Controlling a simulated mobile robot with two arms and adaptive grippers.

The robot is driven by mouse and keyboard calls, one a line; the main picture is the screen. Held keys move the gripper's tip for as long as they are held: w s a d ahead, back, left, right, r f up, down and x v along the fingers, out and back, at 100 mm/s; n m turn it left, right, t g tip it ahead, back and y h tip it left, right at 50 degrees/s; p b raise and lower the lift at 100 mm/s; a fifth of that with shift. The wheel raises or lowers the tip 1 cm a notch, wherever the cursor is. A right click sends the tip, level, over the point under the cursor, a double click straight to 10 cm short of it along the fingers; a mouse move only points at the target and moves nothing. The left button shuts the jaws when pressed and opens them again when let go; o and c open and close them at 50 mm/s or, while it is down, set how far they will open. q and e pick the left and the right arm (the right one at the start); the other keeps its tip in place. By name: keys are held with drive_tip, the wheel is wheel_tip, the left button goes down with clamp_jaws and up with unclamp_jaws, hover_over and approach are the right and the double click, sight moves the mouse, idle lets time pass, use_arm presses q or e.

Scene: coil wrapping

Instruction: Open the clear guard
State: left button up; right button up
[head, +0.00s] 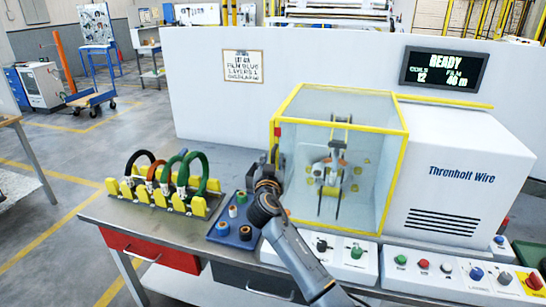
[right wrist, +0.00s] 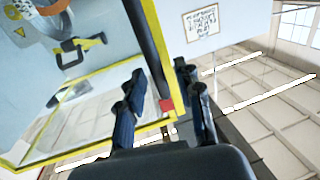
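The clear guard (head: 372,118) is a see-through box with a yellow frame, standing over the wrapping mechanism (head: 336,165) at the middle of the bench. It looks closed. A small red patch (head: 277,131) marks its left front edge. My right gripper (head: 268,162) is at that left edge. In the right wrist view, the two dark fingers of the right gripper (right wrist: 163,95) are apart, one on each side of the guard's edge, with the red patch (right wrist: 167,104) and a dark bar (right wrist: 152,45) between them. I cannot tell whether they touch. My left gripper is not in view.
A yellow rack (head: 150,197) with several coloured coils stands left on the bench. A blue tray (head: 222,236) with small spools lies beside my right arm. Button panels (head: 432,270) run along the front. The white machine housing (head: 455,165) is right of the guard.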

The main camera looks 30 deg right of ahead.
drive_tip(key=shift+w+d, duration=0.3)
drive_tip(key=shift+w, duration=0.1)
clamp_jaws()
